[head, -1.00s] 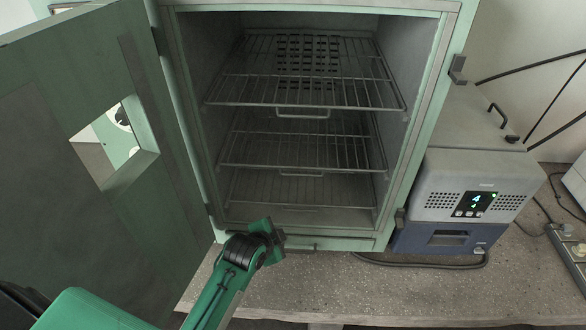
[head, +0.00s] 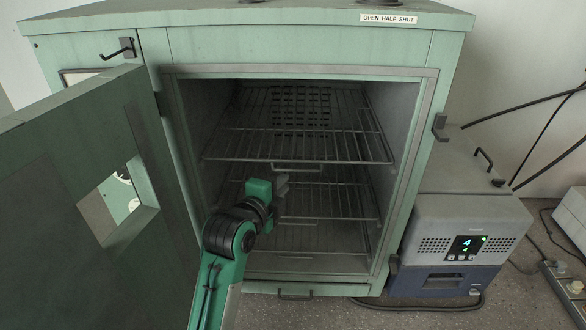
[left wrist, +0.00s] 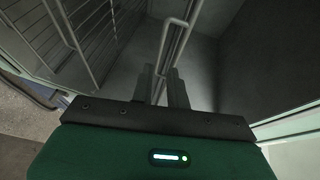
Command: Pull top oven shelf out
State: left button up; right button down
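The green oven (head: 300,72) stands open, with wire shelves inside. The top oven shelf (head: 300,145) is a wire rack with a small loop handle (head: 297,168) at its front edge. My left gripper (head: 284,186) is just below and left of that handle, in front of the lower shelf. In the left wrist view, my left gripper's two fingers (left wrist: 165,82) stand apart with a narrow gap, and a shelf handle (left wrist: 175,22) lies just beyond the tips. I cannot tell if they touch. My right gripper is out of view.
The oven door (head: 85,200) is swung open on the left, beside my left arm. A lower wire shelf (head: 345,200) sits under the top one. A grey and blue box with a display (head: 450,245) stands right of the oven, with cables (head: 430,305) on the bench.

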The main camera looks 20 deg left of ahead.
pick_arm(q)
jog(key=p+x, duration=0.2)
jog(key=x, duration=0.4)
jog(key=shift+w, duration=0.4)
jog(key=shift+f, duration=0.1)
grip_shut()
